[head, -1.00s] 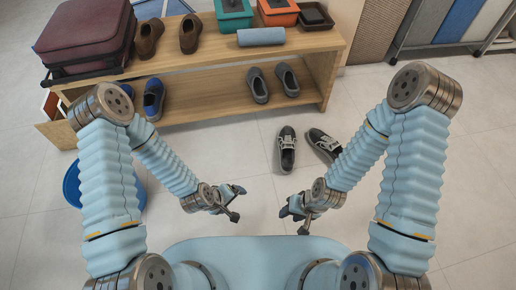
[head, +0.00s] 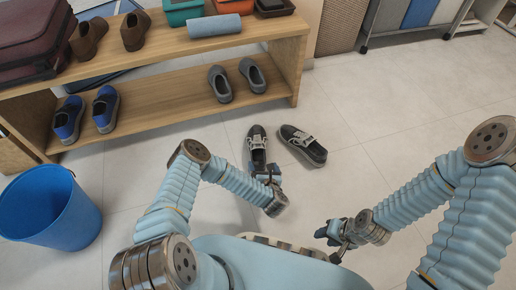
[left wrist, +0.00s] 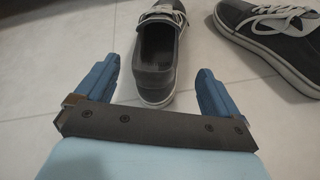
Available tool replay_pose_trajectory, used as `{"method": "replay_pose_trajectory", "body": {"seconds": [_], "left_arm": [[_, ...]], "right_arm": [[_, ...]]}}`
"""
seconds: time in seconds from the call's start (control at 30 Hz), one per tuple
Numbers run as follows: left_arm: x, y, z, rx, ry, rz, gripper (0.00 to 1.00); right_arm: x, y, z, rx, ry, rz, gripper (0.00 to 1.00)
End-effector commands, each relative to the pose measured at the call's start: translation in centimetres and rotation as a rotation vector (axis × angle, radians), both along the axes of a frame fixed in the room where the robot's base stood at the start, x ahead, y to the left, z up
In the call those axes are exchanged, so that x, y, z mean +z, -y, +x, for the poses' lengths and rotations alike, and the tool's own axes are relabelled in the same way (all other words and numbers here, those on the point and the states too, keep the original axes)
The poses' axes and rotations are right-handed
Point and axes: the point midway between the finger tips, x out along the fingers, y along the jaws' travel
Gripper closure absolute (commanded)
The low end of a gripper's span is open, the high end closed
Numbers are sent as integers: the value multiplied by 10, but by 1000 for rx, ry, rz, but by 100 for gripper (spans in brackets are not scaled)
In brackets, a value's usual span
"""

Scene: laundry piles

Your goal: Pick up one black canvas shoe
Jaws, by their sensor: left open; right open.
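Two black canvas shoes with pale laces and white soles stand on the tiled floor in front of the shelf. The left black shoe (head: 257,145) points away from me, and the right black shoe (head: 303,145) lies at an angle beside it. My left gripper (head: 267,172) is open at the heel of the left shoe. In the left wrist view, the left shoe's heel (left wrist: 157,70) sits between and just beyond the open fingers, and the right shoe (left wrist: 275,35) is beyond the right finger. My right gripper (head: 333,236) is open and empty, low over the floor, apart from both shoes.
A wooden shelf (head: 180,62) holds grey shoes (head: 236,80) and blue shoes (head: 86,116) on its lower board, with brown shoes (head: 108,33) above. A blue bucket (head: 48,208) stands at left. The floor right of the black shoes is clear.

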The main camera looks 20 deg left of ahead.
Motion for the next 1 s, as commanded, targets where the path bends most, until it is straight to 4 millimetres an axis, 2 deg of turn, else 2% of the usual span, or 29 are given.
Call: {"method": "replay_pose_trajectory", "body": {"seconds": [0.17,0.43,0.73,1.0], "left_arm": [[-6,-7,12,0,1,2,4],[-22,-25,45,-1,1,2,4],[-23,-28,51,-3,0,1,4],[-23,-28,51,-3,0,1,44]], "right_arm": [[-5,0,0,0,1,0,57],[-19,1,1,-4,4,-2,57],[-19,1,1,-4,4,-2,57],[-19,1,1,-4,4,-2,57]]}}
